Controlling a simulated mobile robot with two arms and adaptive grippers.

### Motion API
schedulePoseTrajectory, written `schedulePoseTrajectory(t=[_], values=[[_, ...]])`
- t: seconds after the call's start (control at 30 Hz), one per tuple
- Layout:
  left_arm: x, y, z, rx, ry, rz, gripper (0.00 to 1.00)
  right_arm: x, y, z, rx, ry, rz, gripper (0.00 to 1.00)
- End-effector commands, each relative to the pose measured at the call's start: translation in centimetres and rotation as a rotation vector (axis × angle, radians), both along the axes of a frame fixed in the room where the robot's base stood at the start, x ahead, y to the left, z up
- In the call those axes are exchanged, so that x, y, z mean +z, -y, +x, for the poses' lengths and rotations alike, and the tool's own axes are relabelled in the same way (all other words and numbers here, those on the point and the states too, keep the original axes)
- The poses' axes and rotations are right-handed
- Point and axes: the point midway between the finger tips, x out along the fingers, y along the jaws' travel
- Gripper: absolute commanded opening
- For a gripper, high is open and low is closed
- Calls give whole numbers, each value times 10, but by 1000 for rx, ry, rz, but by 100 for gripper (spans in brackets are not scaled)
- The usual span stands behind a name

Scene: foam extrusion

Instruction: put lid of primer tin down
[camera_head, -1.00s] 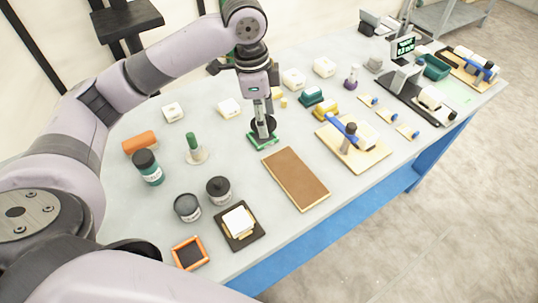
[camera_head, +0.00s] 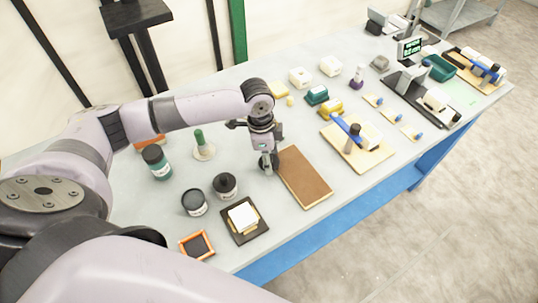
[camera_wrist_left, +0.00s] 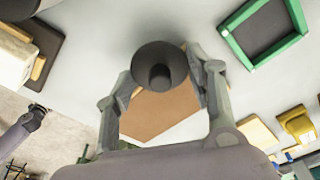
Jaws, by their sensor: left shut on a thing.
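The lid, a dark round disc with a knob, shows in the left wrist view (camera_wrist_left: 160,62) between my left gripper's fingers. My left gripper (camera_head: 268,165) is shut on it above the table, beside the left end of the brown board (camera_head: 305,177). In the head view the gripper mostly hides the lid. A dark grey tin (camera_head: 194,203) stands front left with no knob on top. I cannot tell from a label which is the primer tin.
A black pad with a white block (camera_head: 243,218) and an orange frame (camera_head: 196,246) lie at the front edge. A green-labelled jar (camera_head: 156,163) stands left. A green frame (camera_wrist_left: 262,32) shows in the wrist view. A wooden board with a blue-handled tool (camera_head: 357,143) lies right.

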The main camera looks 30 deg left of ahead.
Motion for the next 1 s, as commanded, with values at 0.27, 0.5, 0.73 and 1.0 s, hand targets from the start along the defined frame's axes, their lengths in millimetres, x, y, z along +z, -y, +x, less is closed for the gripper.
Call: schedulePoseTrajectory(t=[0.27,0.5,0.73,1.0], values=[[-2,0,0,0,0,-1,33,0,-1,-1,0,-1,1,40],[-8,1,0,0,0,-2,33,1,2,4,1,6,-2,40],[-10,1,0,-1,1,-2,61,1,4,5,3,7,-5,40],[-10,1,0,0,0,-1,70,1,5,5,2,8,-6,40]])
